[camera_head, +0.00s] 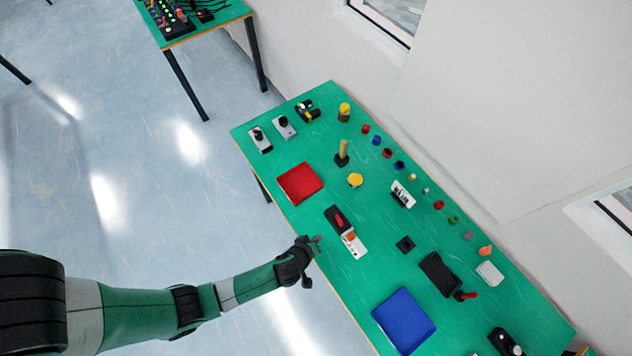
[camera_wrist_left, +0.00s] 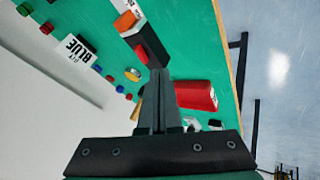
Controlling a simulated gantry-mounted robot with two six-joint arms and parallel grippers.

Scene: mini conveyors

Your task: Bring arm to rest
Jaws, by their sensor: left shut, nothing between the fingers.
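My left gripper (camera_head: 315,243) reaches in from the lower left over the near edge of the green table (camera_head: 301,226). Its fingers are together with nothing between them, as the left wrist view (camera_wrist_left: 160,85) also shows. Just beyond it lies a white and black mini conveyor (camera_head: 355,243) with a red piece on its dark part; the gripper is apart from it. My right arm and gripper are not in view.
A red tray (camera_head: 300,184) lies to the left of the conveyor and a blue tray (camera_head: 404,320) to its lower right. Several small coloured pieces line the wall side. A black box (camera_head: 439,273) stands right of centre. Floor (camera_head: 150,190) is clear left of the table.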

